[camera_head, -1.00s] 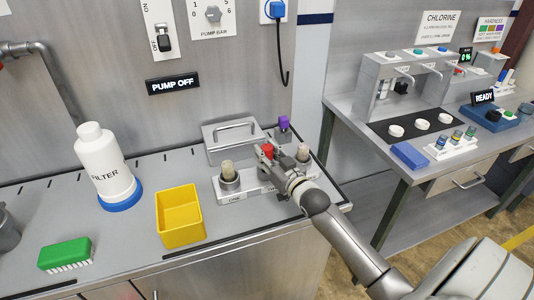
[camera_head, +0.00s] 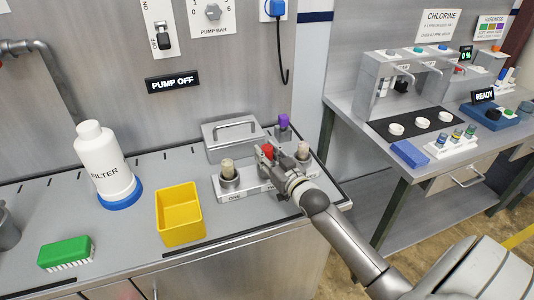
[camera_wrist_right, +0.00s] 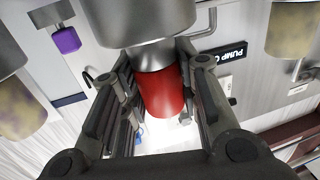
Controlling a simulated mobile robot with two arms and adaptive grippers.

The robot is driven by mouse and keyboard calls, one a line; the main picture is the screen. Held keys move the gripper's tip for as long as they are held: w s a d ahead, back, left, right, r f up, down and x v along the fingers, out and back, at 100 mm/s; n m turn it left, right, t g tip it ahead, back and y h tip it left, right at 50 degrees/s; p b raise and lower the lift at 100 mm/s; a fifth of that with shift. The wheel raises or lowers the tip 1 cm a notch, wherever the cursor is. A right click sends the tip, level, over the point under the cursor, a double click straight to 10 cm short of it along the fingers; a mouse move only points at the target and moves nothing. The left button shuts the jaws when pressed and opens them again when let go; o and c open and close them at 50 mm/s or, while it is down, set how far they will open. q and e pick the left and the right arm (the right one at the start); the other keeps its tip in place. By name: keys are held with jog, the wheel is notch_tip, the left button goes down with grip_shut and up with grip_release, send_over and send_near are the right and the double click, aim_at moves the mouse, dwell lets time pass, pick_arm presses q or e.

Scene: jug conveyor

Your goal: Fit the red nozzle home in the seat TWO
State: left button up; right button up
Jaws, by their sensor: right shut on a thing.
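My right gripper (camera_head: 273,160) is over the middle of the nozzle block (camera_head: 232,198) in the head view. Its fingers are shut on the red nozzle (camera_head: 268,150), which also shows between the fingers in the right wrist view (camera_wrist_right: 166,95). In the wrist view the nozzle's end meets a round metal seat (camera_wrist_right: 140,50); I cannot tell how deep it sits. The gripper and arm hide most of this middle seat and its label in the head view. A beige nozzle stands in seat ONE (camera_head: 228,168) and another beige nozzle (camera_head: 303,151) at the right end. My left gripper is out of view.
A yellow bin (camera_head: 181,222), a white filter bottle (camera_head: 104,165) and a green brush (camera_head: 66,253) are on the left. The counter between bin and block is narrow but clear.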

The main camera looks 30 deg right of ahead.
jog(key=shift+f+b, duration=0.4)
jog(key=shift+f, duration=0.25)
jog(key=o, duration=1.1)
jog(key=shift+f, duration=0.1)
jog(key=shift+o, duration=0.3)
jog(key=shift+s+a+f, duration=0.1)
jog(key=shift+s+f, duration=0.1)
jog(key=s, duration=1)
jog(key=shift+a, duration=0.1)
jog(key=shift+s+r, duration=0.35)
jog(key=shift+s, duration=0.5)
